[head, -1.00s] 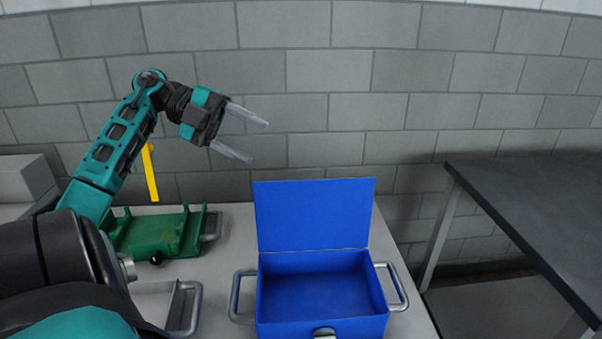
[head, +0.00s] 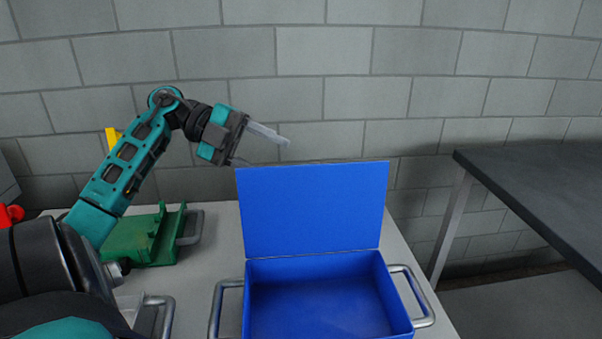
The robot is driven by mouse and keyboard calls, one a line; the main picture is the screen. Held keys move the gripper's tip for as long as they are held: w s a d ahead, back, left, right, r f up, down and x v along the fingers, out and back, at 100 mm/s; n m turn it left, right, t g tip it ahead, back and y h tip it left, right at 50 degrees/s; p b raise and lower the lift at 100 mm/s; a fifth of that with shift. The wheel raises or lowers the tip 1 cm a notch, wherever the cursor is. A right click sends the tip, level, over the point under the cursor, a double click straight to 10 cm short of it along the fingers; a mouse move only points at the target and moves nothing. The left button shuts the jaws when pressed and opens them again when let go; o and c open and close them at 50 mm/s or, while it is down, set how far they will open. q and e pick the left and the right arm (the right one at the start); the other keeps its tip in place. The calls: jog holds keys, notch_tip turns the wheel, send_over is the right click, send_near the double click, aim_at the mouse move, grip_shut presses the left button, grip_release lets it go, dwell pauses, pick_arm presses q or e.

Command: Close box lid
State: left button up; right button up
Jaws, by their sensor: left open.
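The blue box (head: 322,300) stands on the light grey table with its lid (head: 313,210) raised upright at the back edge. The inside that shows is empty, and the box's front is cut off by the picture's lower edge. My left gripper (head: 264,150) is open and empty, just above and beyond the lid's upper left corner. One finger points right over the lid's top edge; the lower finger is partly hidden behind the lid. I cannot tell whether it touches the lid. My right gripper is not in view.
A green tray-like holder (head: 145,240) with a metal handle stands left of the box. Metal handles (head: 412,297) stick out at the box's sides. A dark table (head: 540,190) stands to the right, across a gap. A grey block wall (head: 330,60) closes off the back.

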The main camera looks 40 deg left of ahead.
aim_at(301, 171)
pick_arm(q)
jog(key=x, duration=0.6)
jog(key=shift+w+d+f, duration=0.15)
jog(key=shift+w+d, duration=0.05)
jog(key=shift+d, duration=0.1)
grip_shut()
dwell(0.4)
